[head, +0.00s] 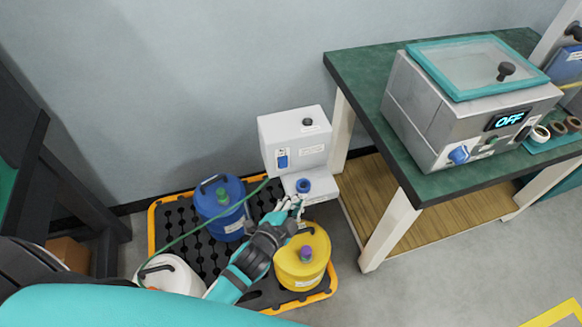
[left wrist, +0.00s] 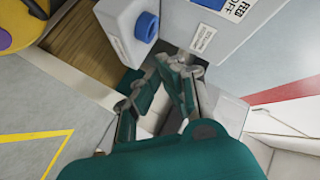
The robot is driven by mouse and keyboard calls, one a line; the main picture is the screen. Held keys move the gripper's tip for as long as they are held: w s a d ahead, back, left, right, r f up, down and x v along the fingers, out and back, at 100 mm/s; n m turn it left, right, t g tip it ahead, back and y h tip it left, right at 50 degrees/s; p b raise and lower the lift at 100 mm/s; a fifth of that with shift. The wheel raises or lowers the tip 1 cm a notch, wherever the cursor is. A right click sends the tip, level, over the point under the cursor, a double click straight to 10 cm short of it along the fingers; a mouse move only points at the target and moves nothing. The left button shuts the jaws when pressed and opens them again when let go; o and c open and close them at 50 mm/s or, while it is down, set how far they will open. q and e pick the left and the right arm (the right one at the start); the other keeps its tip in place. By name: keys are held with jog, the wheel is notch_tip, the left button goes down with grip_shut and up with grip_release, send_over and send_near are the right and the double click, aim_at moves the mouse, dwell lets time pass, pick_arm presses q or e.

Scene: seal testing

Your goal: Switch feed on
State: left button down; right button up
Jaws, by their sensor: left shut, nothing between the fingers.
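The white feed unit (head: 294,140) stands on the floor beside the table, against the wall. A blue switch (head: 282,160) is on its front face at left, with a small label next to it. In the left wrist view the unit (left wrist: 265,35) shows close up, with a label reading FEED and OFF (left wrist: 236,8) at the top edge. A blue knob (head: 303,186) sits on the unit's lower step, also in the left wrist view (left wrist: 146,27). My left gripper (head: 292,206) is shut and empty just in front of that step, below the switch; its fingers (left wrist: 180,66) show in the left wrist view. My right gripper is out of view.
A black and yellow spill tray (head: 172,219) holds a blue drum (head: 220,208), a yellow drum (head: 302,262) and a white drum (head: 168,275). A green hose (head: 205,226) runs to the unit. A green-topped table (head: 365,75) carries a metal tank (head: 440,115) whose display reads OFF.

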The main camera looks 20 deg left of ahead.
aim_at(283, 163)
pick_arm(q)
jog(key=shift+w+d+r, duration=0.1)
jog(key=shift+r, duration=0.4)
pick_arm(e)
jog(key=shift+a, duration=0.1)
pick_arm(q)
jog(key=w+a, duration=0.1)
jog(key=w, duration=0.1)
jog(key=w+a+b, duration=0.1)
jog(key=w, duration=0.1)
jog(key=w+a+f, duration=0.1)
jog(key=w+a, duration=0.1)
jog(key=shift+b, duration=0.35)
jog(key=shift+w+a+f, duration=0.1)
jog(key=shift+w+a, duration=0.35)
jog(key=shift+w, duration=0.2)
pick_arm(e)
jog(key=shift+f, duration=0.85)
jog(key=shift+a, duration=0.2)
